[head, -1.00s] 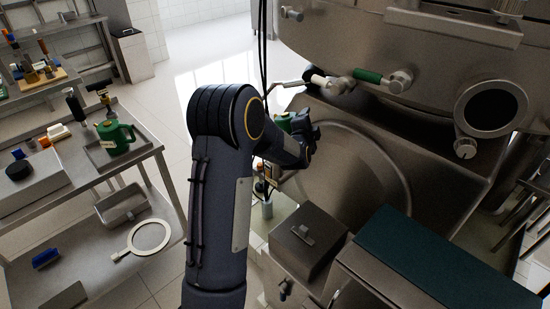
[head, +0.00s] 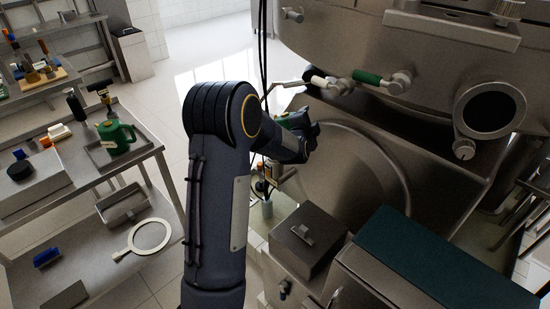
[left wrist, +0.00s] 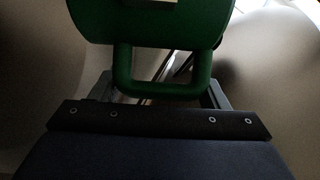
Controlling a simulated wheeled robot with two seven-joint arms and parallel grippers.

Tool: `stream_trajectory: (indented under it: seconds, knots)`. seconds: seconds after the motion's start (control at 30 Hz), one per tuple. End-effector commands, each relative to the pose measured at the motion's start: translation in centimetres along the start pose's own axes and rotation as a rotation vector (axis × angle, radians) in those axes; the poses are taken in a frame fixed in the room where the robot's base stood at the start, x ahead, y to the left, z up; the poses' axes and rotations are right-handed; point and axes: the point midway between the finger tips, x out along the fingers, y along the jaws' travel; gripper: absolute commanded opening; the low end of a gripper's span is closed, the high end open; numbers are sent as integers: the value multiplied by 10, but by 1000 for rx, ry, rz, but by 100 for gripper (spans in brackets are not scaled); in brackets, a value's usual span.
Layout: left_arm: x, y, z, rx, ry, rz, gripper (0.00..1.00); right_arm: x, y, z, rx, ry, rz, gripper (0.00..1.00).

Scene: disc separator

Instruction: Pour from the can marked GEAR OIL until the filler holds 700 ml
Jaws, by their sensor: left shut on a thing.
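My left gripper (head: 302,130) is shut on the handle of a green can. In the left wrist view the green can (left wrist: 150,22) fills the top middle, with its looped handle between the fingers and part of a pale label at the top edge. In the head view only a bit of this can (head: 284,122) shows past my arm, beside the large steel machine. Its marking cannot be read, and its spout and any stream are hidden. A filler and its level cannot be made out. My right gripper is out of view.
A second green can (head: 116,137) with a pale label stands in a tray on the left bench. The steel machine (head: 345,165) takes up the right side, with a round sight glass (head: 490,108). A steel box (head: 307,240) stands below my gripper. Floor is clear beyond.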

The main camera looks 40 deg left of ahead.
Motion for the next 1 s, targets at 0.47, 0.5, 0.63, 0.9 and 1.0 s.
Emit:
stream_trajectory:
  seconds: [0.47, 0.5, 0.63, 0.9, 1.0]
  knots:
    - [0, -5, -1, -24, 1, 10, 14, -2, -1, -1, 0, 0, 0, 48]
    - [0, -6, -1, -35, 1, 16, 14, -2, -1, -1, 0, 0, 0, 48]
    - [0, -5, -1, -45, 1, 24, 14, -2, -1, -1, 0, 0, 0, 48]
    - [0, -5, -1, -46, 1, 24, 14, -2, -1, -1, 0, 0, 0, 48]
    - [0, -8, -2, -63, 2, 32, 14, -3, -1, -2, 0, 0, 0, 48]
